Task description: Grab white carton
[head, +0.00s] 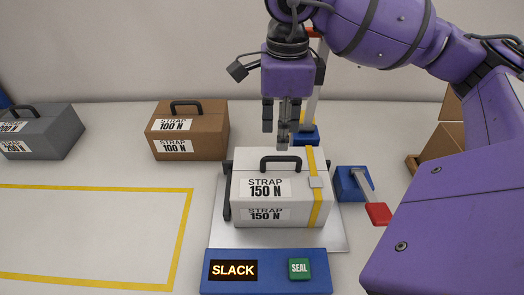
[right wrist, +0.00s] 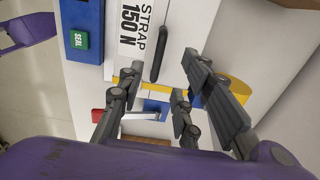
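The white carton (head: 265,205) sits upright on a pale metal plate (head: 224,240) in the head view, with a black handle on top and "STRAP 150 N" labels. A yellow strap (head: 319,165) with a grey buckle runs over its right side. My left gripper is not in view.
A blue panel (head: 280,285) in front reads "SLACK" and has a green SEAL button (head: 299,269). A red-handled lever (head: 377,213) stands right of the carton. A brown carton (head: 190,142) and grey carton (head: 62,140) stand left. The yellow-outlined area (head: 85,238) is empty.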

